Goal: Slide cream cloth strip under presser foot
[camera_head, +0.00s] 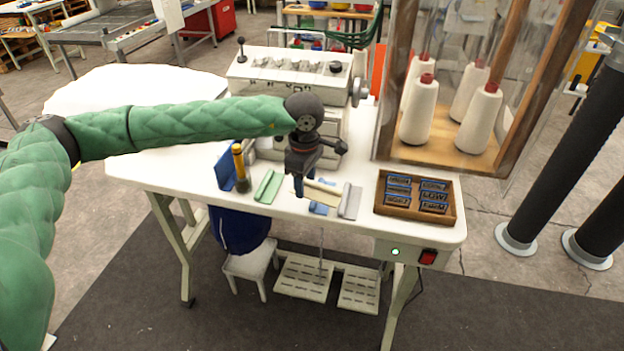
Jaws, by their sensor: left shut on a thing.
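My left gripper (299,188) reaches down over the worktable from the left, in front of the sewing machine (290,75). It is shut on the cream cloth strip (323,195), which lies just right of the fingers at table height. The strip's far end is partly hidden by the gripper. The presser foot is hidden behind my wrist and gripper, so I cannot tell how the strip lies to it. My right gripper is not in view.
A green strip (268,187) lies left of the gripper, a grey strip (350,201) right, and a blue piece (319,209) in front. A yellow-topped dark object (239,168) stands farther left. A wooden tray (415,216) of labelled blocks and a thread-cone cabinet (440,159) are right.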

